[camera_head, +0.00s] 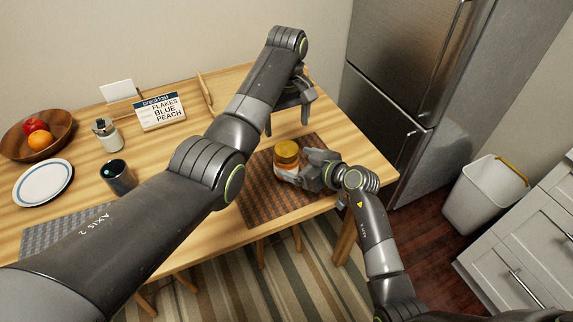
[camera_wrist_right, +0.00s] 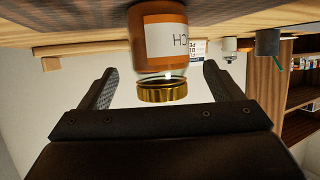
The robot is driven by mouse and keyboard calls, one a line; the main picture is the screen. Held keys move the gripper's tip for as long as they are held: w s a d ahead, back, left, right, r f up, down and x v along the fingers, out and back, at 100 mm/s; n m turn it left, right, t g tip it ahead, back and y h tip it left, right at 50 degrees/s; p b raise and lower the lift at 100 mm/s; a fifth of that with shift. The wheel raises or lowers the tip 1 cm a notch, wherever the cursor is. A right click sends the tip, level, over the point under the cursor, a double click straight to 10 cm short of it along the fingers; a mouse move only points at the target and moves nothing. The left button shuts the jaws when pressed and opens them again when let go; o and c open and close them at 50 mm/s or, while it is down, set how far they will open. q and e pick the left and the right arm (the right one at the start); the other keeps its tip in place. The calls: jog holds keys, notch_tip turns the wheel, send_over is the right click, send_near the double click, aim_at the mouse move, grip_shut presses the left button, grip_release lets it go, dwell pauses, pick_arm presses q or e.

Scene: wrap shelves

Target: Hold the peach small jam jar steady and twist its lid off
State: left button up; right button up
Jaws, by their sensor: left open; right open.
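The peach jam jar (camera_head: 287,160) stands upright on the brown woven mat, its gold lid (camera_head: 287,147) on top. In the right wrist view, which is upside down, the jar's orange body (camera_wrist_right: 158,55) has a white label reading "CH", and its lid (camera_wrist_right: 162,92) is on. My right gripper (camera_head: 298,172) is open at the jar from the right; its fingers (camera_wrist_right: 160,85) show on either side of the jar, with gaps and no visible contact. My left gripper (camera_head: 287,124) is open and empty, fingers pointing down, above and behind the jar.
The woven mat (camera_head: 255,205) lies near the table's right edge. A fruit bowl (camera_head: 62,138), a plate (camera_head: 42,183), a dark cup (camera_head: 118,178) and a small jar (camera_head: 107,135) stand left. A fridge (camera_head: 400,90) is beyond the table.

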jog(key=shift+x, duration=2.4)
